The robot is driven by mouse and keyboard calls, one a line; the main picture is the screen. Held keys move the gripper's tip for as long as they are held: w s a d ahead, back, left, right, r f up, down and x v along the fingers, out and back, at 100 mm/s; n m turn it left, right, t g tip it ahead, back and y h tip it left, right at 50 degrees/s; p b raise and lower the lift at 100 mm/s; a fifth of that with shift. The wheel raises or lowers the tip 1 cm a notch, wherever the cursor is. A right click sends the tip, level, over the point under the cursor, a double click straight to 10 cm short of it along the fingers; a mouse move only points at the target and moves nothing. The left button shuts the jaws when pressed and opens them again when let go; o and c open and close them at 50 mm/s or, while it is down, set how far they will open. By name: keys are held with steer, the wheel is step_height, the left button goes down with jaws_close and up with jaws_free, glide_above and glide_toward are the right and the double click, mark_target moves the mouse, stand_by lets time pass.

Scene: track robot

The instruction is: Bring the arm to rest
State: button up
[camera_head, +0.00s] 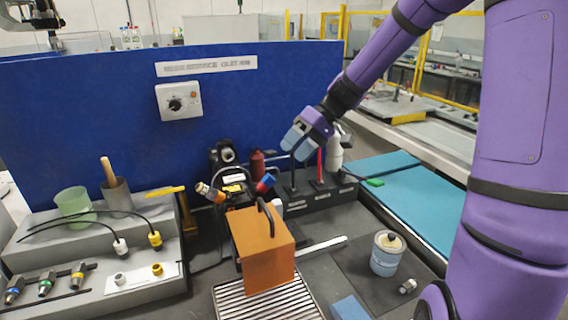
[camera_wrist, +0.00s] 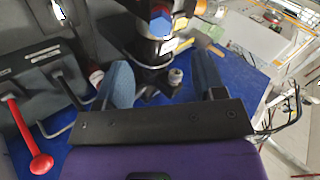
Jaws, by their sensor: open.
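My purple arm (camera_head: 375,65) reaches in from the right in the head view. My gripper (camera_head: 298,143) hangs in front of the blue panel, above the dark tool rack, with its fingers pointing down and left. In the wrist view my gripper (camera_wrist: 162,85) has its two blue-grey fingers spread wide apart. Nothing is held between them. Behind the gap stands a black device with a blue knob (camera_wrist: 161,20). The knob also shows in the head view (camera_head: 265,183).
An orange box (camera_head: 262,250) with a black handle stands on the bench. Nearby are a tool rack (camera_head: 318,198) with a red-handled tool (camera_head: 320,166), a light blue can (camera_head: 386,254) and a blue block (camera_head: 350,308). A grey stepped stand (camera_head: 100,255) with cables and connectors is left.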

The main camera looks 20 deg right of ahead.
steer(key=s+d+r+m+t+h, duration=0.1)
steer(key=s+r+h, duration=0.2)
steer(key=s, duration=0.5)
steer(key=s+d+r+m+t+h, duration=0.1)
steer(key=s+r+t+h, duration=0.1)
steer(key=s, duration=0.7)
steer(key=s+r+m+t+h, duration=0.2)
steer(key=s+r+h, duration=0.2)
steer(key=s, duration=0.5)
step_height(320, 180, up, 2)
steer(key=shift+d+r, duration=0.1)
steer(key=shift+d, duration=0.3)
